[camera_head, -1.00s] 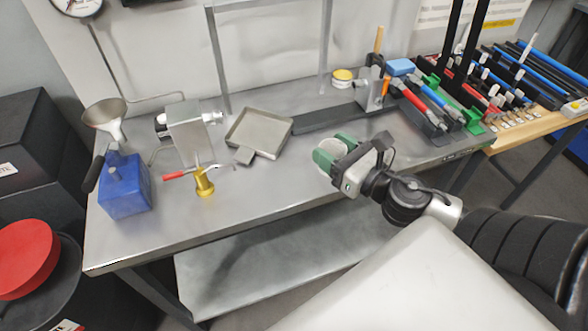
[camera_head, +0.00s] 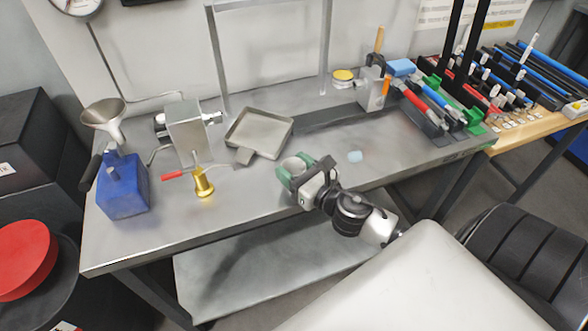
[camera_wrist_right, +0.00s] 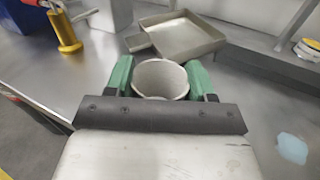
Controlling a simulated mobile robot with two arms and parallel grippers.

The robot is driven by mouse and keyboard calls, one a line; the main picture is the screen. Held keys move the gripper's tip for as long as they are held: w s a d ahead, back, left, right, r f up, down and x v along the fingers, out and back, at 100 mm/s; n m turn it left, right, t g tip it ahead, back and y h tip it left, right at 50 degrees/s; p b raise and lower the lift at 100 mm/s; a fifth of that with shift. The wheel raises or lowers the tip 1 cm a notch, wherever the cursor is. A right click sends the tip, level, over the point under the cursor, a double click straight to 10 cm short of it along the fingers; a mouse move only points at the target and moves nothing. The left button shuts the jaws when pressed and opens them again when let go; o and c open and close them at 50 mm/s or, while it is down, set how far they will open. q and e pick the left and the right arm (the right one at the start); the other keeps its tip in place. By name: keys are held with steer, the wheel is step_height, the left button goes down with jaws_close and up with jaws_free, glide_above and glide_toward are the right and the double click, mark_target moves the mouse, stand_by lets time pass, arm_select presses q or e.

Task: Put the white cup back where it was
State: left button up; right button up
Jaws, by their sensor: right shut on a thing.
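The white cup (camera_wrist_right: 160,79) is held upright between the green fingers of my right gripper (camera_wrist_right: 160,85) in the right wrist view, and its opening faces up. In the head view the cup (camera_head: 294,165) shows between the fingers of my right gripper (camera_head: 291,172), near the front edge of the steel table (camera_head: 250,205). I cannot tell whether the cup touches the table. A pale blue patch (camera_head: 355,157) lies on the table to the right of the gripper; it also shows in the right wrist view (camera_wrist_right: 292,148). My left gripper is not in view.
A metal pan (camera_head: 259,134) lies behind the gripper. To the left are a brass piece (camera_head: 203,183), a grey block device (camera_head: 187,133), a blue can (camera_head: 122,185) and a funnel (camera_head: 104,116). A tool holder (camera_head: 371,92) stands at back right.

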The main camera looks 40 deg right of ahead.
steer(key=shift+f, duration=0.15)
steer(key=o, duration=0.9)
steer(key=shift+r, duration=0.2)
steer(key=shift+s+f, duration=0.1)
steer(key=shift+s, duration=0.1)
steer(key=s+d+b, duration=0.2)
steer(key=s+b, duration=0.2)
steer(key=s, duration=0.7)
steer(key=shift+s, duration=0.25)
